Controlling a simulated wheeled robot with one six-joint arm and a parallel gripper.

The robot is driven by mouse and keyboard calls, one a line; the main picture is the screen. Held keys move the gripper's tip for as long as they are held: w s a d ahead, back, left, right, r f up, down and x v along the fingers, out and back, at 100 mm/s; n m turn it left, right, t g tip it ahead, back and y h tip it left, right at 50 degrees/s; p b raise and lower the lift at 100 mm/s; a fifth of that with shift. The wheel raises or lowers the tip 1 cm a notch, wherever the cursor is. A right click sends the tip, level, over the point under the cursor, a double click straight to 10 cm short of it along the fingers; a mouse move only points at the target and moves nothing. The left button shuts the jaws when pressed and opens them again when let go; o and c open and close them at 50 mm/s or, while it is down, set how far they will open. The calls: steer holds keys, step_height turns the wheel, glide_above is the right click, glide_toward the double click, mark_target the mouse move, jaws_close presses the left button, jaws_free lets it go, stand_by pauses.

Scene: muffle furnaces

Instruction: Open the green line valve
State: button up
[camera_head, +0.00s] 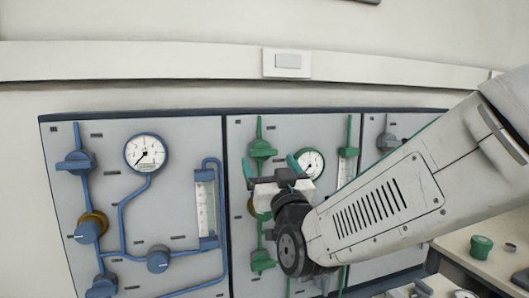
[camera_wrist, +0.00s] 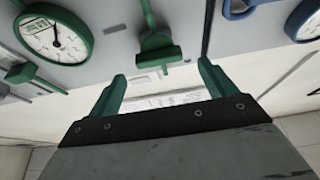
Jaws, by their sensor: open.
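Green line valves sit on the middle panel. The upper green valve (camera_head: 262,148) is on a vertical green pipe, with a lower green valve (camera_head: 262,260) below it. My gripper (camera_head: 270,167) is open, with its green fingers just below and in front of the upper valve. In the wrist view, a green valve handle (camera_wrist: 158,48) shows between and beyond the two open fingertips (camera_wrist: 162,75). Nothing is between the fingers, and no contact shows. My arm covers part of the panel's right side.
A green-rimmed gauge (camera_head: 310,163) is close to the right of my gripper; it also shows in the wrist view (camera_wrist: 55,33). The blue panel has a gauge (camera_head: 146,153) and several blue knobs. A bench (camera_head: 462,250) is at lower right.

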mark_target(264, 153)
steer(key=x, duration=0.6)
steer(key=shift+f, duration=0.1)
steer(key=c, duration=1)
